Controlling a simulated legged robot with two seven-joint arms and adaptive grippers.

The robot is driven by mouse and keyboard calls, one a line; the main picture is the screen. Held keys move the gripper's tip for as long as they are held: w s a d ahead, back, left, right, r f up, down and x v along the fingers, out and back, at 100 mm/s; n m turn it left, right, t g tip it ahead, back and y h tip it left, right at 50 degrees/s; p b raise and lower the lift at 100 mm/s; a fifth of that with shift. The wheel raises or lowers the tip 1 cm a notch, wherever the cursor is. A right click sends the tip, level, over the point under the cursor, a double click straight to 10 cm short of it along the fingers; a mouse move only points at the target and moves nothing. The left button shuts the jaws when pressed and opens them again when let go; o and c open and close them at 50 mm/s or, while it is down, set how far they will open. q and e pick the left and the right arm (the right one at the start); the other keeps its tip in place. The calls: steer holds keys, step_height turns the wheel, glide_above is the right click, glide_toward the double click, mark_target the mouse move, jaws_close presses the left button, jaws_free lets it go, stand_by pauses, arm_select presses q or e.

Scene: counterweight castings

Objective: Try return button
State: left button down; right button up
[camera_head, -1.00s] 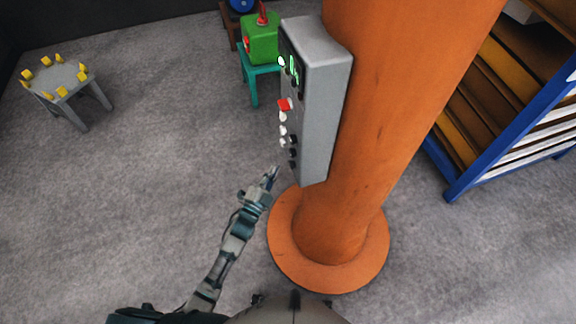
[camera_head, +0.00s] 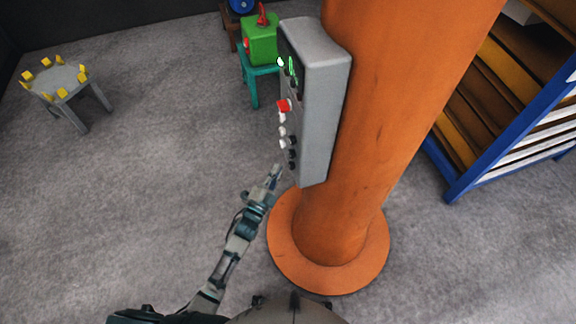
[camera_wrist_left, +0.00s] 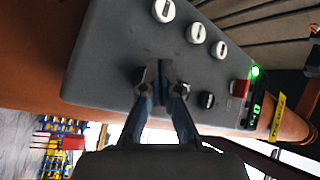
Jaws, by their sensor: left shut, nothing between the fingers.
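A grey control box (camera_head: 322,110) is fixed to an orange column. In the left wrist view its face (camera_wrist_left: 115,50) carries a row of white round buttons (camera_wrist_left: 196,33), a row of black round buttons (camera_wrist_left: 207,100), a red button (camera_wrist_left: 239,88) and a lit green display (camera_wrist_left: 256,104). I cannot read any label, so which is the return button is unclear. My left gripper (camera_head: 277,171) is shut and empty at the box's lower end. In the left wrist view its fingertips (camera_wrist_left: 160,72) lie over the black row and partly hide it; contact is unclear. My right gripper is not in view.
The orange column (camera_head: 385,110) stands on a round orange base (camera_head: 285,245) close to my left arm. A blue-framed shelf (camera_head: 490,160) is at the right. A grey stool with yellow pegs (camera_head: 60,80) and a green box (camera_head: 260,42) stand farther back. Grey floor is open at the left.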

arm_select(q)
steer(key=shift+d, duration=0.35)
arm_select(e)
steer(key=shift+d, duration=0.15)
arm_select(q)
steer(key=shift+w+d+r, duration=0.1)
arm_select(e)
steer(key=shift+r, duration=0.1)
arm_select(q)
steer(key=shift+d, duration=0.2)
stand_by(0.4)
steer(key=shift+w+d, duration=0.25)
steer(key=shift+d, duration=0.15)
stand_by(0.5)
stand_by(1.6)
stand_by(2.6)
steer(key=shift+s+a+p, duration=0.4)
steer(key=shift+a, duration=0.35)
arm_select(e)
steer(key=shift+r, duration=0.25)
